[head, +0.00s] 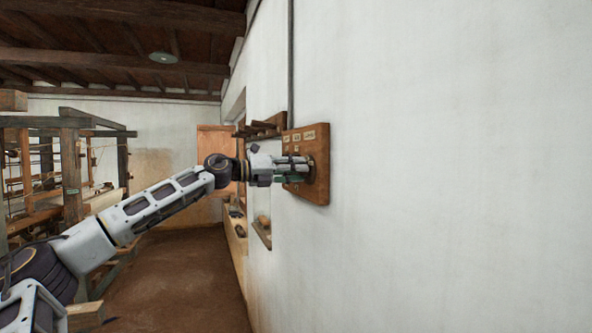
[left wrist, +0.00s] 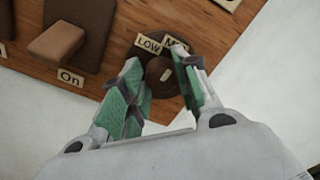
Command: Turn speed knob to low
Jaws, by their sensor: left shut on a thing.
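The speed knob (left wrist: 161,72) is a dark brown round knob on a wooden board (head: 318,188) on the right-hand wall. In the left wrist view, labels LOW (left wrist: 148,43) and MED (left wrist: 174,44) sit beyond it. A pale mark on the knob points up and right in that view, roughly toward MED. My left gripper (head: 303,170) is at the board, its green-padded fingers on either side of the knob, shut on it. In the head view the gripper hides the knob. My right gripper is not in view.
A brown rocker switch (left wrist: 56,43) with an On label (left wrist: 70,77) is on the same board, left of the knob in the left wrist view. A wooden loom (head: 70,160) stands at the far left. The floor (head: 180,280) between is clear.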

